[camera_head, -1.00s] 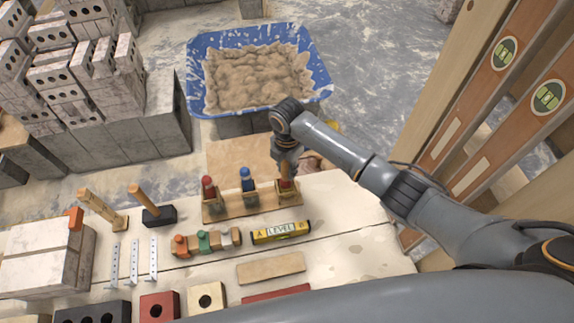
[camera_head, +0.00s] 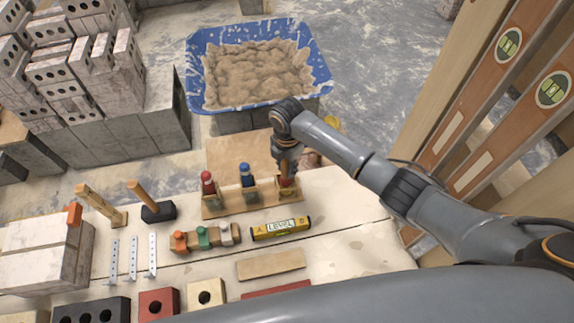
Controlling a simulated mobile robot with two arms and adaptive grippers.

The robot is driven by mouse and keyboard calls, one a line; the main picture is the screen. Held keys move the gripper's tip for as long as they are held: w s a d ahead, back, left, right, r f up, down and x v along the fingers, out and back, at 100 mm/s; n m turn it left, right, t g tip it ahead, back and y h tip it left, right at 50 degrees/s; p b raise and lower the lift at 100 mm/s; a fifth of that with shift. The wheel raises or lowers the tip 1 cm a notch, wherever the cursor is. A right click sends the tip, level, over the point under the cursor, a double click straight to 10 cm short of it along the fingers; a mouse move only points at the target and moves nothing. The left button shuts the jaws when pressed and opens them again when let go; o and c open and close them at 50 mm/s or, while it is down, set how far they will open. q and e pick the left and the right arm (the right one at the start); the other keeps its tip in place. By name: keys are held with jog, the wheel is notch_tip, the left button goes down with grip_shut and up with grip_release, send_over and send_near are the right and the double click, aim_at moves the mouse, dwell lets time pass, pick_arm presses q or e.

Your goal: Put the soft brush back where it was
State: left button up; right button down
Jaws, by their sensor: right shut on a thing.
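A low wooden rack (camera_head: 227,208) stands along the table's far edge. A red-topped tool (camera_head: 208,184) is upright in its left slot and a blue-topped tool (camera_head: 247,175) in its middle slot. My right gripper (camera_head: 286,172) points down over the right slot, shut on a tool with a red part (camera_head: 286,183), which I take for the soft brush. Its lower end is at the right slot; I cannot tell whether it is fully seated. The fingers hide most of it. My left gripper is not in view.
A blue mortar tub (camera_head: 325,75) is beyond the table. Tall levels lean at right.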

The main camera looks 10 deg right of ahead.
jog(key=shift+f, duration=0.35)
jog(key=c, duration=1)
grip_release()
jog(key=shift+r, duration=0.15)
notch_tip(320, 180, up, 12)
jog(key=shift+f, duration=0.1)
